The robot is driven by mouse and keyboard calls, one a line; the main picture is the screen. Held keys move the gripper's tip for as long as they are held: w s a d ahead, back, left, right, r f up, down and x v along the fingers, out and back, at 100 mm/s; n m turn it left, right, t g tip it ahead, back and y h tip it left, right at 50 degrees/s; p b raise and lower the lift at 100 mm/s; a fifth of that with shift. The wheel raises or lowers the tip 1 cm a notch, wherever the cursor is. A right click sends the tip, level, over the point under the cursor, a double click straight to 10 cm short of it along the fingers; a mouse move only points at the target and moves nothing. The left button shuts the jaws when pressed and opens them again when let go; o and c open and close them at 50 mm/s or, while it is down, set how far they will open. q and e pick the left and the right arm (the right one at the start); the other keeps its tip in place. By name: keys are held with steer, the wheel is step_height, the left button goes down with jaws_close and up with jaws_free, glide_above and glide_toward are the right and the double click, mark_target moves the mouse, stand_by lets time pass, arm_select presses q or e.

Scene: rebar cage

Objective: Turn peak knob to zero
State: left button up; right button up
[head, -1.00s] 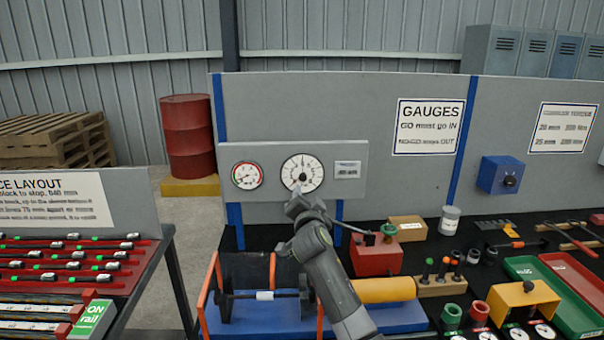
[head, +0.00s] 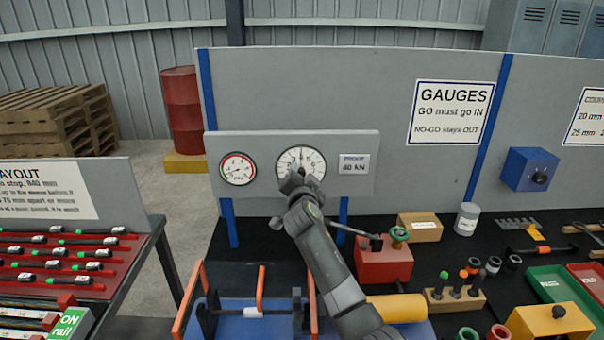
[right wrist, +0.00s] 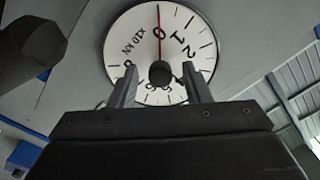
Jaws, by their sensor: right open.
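The white dial gauge (head: 312,158) is on the grey panel, with a dark pointer standing upright in the head view. In the right wrist view the dial (right wrist: 120,55) fills the upper middle, and a red needle (right wrist: 159,20) points straight up beside the 0 mark. The dark round peak knob (right wrist: 160,73) is at the dial's centre. My right gripper (head: 291,180) covers the dial's lower left in the head view. In the right wrist view its open fingers (right wrist: 160,88) stand either side of the knob; contact cannot be told. My left gripper is out of view.
A smaller gauge (head: 238,169) is left of the dial and a proof label (head: 354,164) is right of it. Below are a red block (head: 383,265) with a lever and a blue fixture (head: 232,322) with orange bars. A dark rounded shape (right wrist: 28,50) is at upper left in the wrist view.

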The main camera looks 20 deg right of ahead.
steer(key=shift+s+a, duration=0.1)
steer(key=shift+c, duration=0.5)
jaws_close()
